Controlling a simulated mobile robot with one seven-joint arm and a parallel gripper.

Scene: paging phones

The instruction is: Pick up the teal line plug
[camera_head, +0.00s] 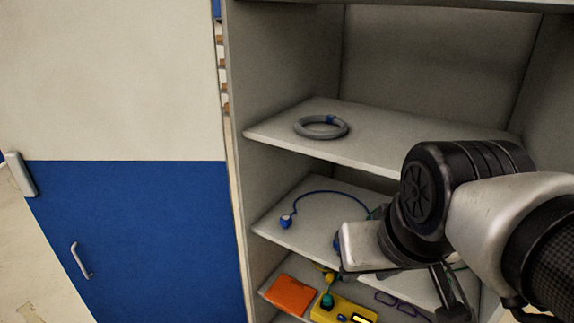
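A small teal piece, which looks like the teal line plug (327,300), is at the left end of a yellow device (345,311) on the low shelf. I cannot tell whether it is plugged in or only resting there. My gripper (450,295) hangs below my wrist at the lower right, to the right of the yellow device and apart from the teal piece. Its dark fingers are partly hidden by my arm and the frame edge, so I cannot tell whether they are open or what is between them.
An orange flat item (290,295) lies left of the yellow device. Purple loops (397,302) lie to its right. A blue cord with a plug (287,221) is on the middle shelf (300,235), and a grey ring (321,127) on the upper shelf. The cabinet's left wall (243,180) borders the shelves.

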